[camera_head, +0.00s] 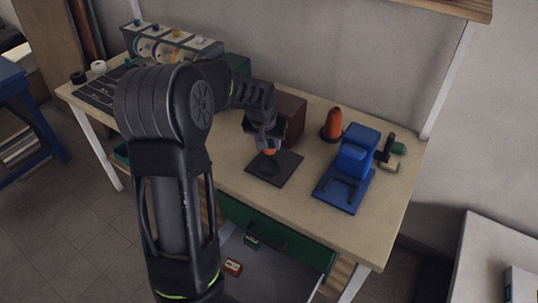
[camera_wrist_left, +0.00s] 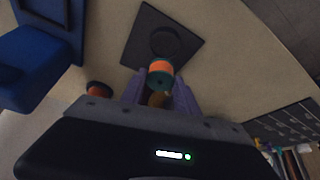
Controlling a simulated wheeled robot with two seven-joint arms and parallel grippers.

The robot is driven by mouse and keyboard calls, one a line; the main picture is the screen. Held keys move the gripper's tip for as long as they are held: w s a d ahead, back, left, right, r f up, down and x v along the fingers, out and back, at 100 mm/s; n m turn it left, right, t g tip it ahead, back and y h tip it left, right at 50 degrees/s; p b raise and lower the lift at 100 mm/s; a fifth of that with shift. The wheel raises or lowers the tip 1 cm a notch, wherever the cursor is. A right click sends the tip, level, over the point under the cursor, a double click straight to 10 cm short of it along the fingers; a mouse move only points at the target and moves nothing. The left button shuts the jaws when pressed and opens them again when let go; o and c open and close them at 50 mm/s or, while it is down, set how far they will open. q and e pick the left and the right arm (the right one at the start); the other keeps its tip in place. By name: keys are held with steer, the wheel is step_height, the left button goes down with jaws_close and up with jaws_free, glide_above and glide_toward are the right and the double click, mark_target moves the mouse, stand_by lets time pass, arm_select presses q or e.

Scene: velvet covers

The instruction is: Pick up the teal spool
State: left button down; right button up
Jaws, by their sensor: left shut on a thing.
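My left gripper (camera_head: 268,147) is shut on a small spool (camera_wrist_left: 160,74) with a teal end and an orange band. In the left wrist view the spool sits between the tips of the fingers (camera_wrist_left: 160,92). In the head view only a bit of orange (camera_head: 270,151) shows below the gripper. The spool is over or close to a dark square plate (camera_head: 288,172) with a round black disc; I cannot tell whether it touches. My right gripper is in neither view.
A brown box (camera_head: 291,113) stands close behind the gripper. An orange cone (camera_head: 333,122) and a blue device (camera_head: 345,178) are to the right. A rack (camera_head: 172,44) of spools stands at the back left. A green-fronted drawer (camera_head: 270,238) is open below the table's front edge.

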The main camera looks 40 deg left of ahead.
arm_select(q)
steer(key=shift+r, duration=1.3)
